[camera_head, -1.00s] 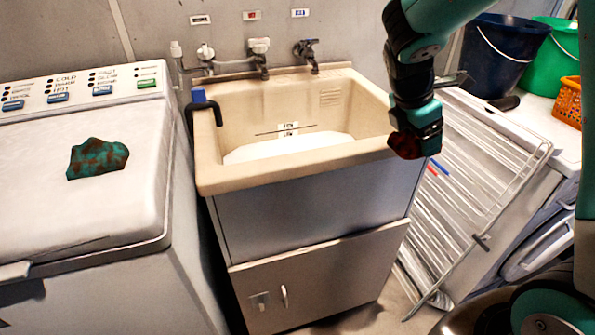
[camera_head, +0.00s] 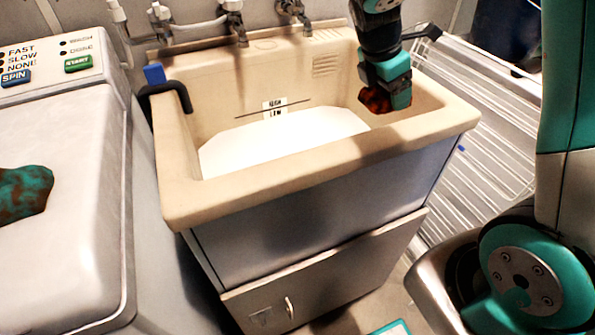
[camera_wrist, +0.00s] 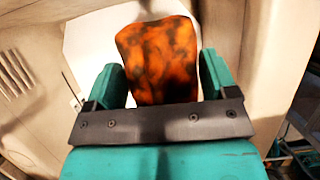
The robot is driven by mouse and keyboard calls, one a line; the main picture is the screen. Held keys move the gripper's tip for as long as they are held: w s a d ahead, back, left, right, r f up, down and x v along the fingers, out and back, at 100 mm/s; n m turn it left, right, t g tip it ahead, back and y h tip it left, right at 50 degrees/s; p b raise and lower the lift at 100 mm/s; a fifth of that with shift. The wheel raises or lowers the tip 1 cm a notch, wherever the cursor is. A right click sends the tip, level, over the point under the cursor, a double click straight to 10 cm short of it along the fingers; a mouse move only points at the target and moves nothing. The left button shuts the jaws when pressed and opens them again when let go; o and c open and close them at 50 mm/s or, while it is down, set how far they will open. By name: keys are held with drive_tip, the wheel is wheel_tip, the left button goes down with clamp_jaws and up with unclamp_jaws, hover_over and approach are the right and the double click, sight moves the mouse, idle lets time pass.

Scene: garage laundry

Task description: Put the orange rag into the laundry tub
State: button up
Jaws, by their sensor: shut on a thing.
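The orange rag (camera_wrist: 158,58), with dark stains, is held between the two teal fingers of my gripper (camera_wrist: 160,85) in the wrist view. In the head view my gripper (camera_head: 385,95) is over the right part of the beige laundry tub (camera_head: 300,165), and a dark red-orange bit of the rag (camera_head: 375,99) shows at its fingertips. The tub's pale floor shows behind the rag in the wrist view. I cannot tell how far the rag is above the tub floor.
A teal and brown rag (camera_head: 24,192) lies on the white washer (camera_head: 75,215) at left. A black hook with a blue end (camera_head: 160,80) sits on the tub's left rim. Taps (camera_head: 235,15) stand behind the tub. A white drying rack (camera_head: 480,130) leans at right.

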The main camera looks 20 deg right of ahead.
drive_tip(key=f, duration=0.1)
drive_tip(key=f+b, duration=0.1)
drive_tip(key=shift+w+f, duration=0.2)
drive_tip(key=shift+f, duration=0.15)
wheel_tip(320, 180, down, 19)
drive_tip(key=b, duration=0.5)
drive_tip(key=shift+f, duration=0.1)
drive_tip(key=shift+f, duration=0.15)
drive_tip(key=o, duration=0.8)
drive_tip(key=shift+o, duration=0.2)
drive_tip(key=p+v, duration=0.3)
drive_tip(key=v, duration=0.9)
drive_tip(key=shift+a, duration=0.1)
